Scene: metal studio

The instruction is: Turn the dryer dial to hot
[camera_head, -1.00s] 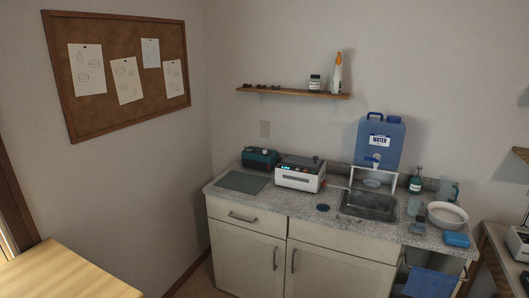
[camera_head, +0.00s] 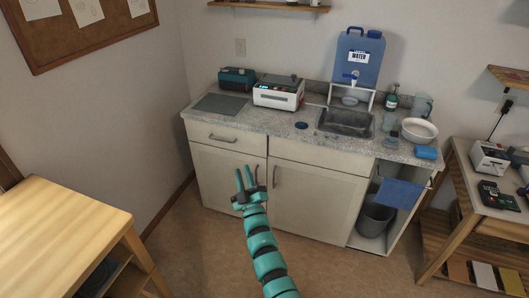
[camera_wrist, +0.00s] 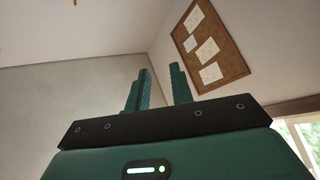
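No dryer dial can be made out in either view. Two machines stand on the counter in the head view: a dark teal box (camera_head: 237,78) and a white box with a grey top and small red marks on its front (camera_head: 278,94). I cannot tell which machine is the dryer. My gripper (camera_head: 244,173) is raised in front of the cabinet doors, well short of both machines, fingers pointing up. In the wrist view its two teal fingers (camera_wrist: 161,75) stand apart with nothing between them.
The speckled counter (camera_head: 258,118) holds a sink (camera_head: 346,122), a blue water tank (camera_head: 358,62), a white bowl (camera_head: 419,130) and a blue sponge (camera_head: 426,153). A wooden table (camera_head: 62,232) stands at left. A side bench at right holds a white device (camera_head: 490,157) and a dark device (camera_head: 499,196).

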